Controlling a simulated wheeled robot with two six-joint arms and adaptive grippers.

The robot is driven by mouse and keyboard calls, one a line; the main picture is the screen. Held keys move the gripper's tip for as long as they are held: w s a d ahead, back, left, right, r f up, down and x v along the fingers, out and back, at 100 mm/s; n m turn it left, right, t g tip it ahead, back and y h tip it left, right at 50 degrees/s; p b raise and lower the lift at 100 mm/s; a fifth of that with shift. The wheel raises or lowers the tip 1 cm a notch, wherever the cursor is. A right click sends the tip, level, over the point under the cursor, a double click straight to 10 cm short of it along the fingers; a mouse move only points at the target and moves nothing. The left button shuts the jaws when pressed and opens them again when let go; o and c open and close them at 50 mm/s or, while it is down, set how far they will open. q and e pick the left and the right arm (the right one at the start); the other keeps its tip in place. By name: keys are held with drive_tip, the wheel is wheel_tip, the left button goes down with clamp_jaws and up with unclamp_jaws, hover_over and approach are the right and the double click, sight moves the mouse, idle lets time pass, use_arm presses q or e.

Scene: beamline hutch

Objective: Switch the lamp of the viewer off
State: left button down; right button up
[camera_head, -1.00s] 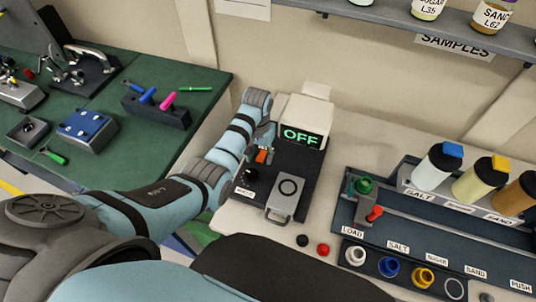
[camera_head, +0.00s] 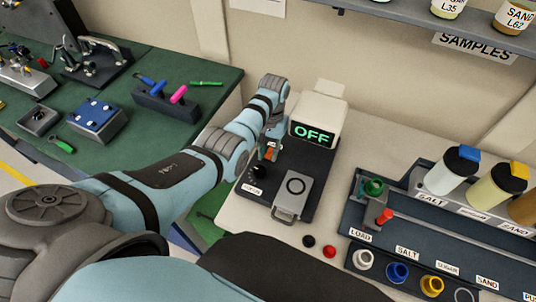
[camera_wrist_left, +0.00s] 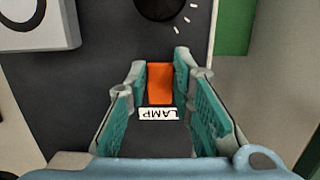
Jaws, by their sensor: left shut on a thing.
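The viewer (camera_head: 318,103) has a pale head over a dark base, and its screen (camera_head: 311,133) reads OFF in green. On the base is an orange switch (camera_wrist_left: 160,83), with a LAMP label (camera_wrist_left: 157,114) beside it in the wrist view. My left gripper (camera_head: 270,151) is down at this switch; in the wrist view its teal-padded fingers (camera_wrist_left: 160,80) stand on either side of the switch, shut on it. In the head view the fingers partly hide the switch. A black knob (camera_head: 262,171) and a grey hinged plate (camera_head: 295,190) are on the same base. My right gripper is out of view.
To the right stands a dark rack (camera_head: 398,225) with jars and coloured rings. A black cap (camera_head: 308,241) and a red cap (camera_head: 329,252) lie in front of the viewer. A green bench (camera_head: 105,165) with tools is at left.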

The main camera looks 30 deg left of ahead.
sight(269, 153)
use_arm(q)
drive_tip(key=c, duration=1.4)
unclamp_jaws()
drive_tip(key=r, duration=0.5)
drive_tip(key=w+r, duration=0.1)
drive_tip(key=r, duration=0.1)
drive_tip(key=shift+r, duration=0.25)
drive_tip(key=shift+a+f, duration=0.1)
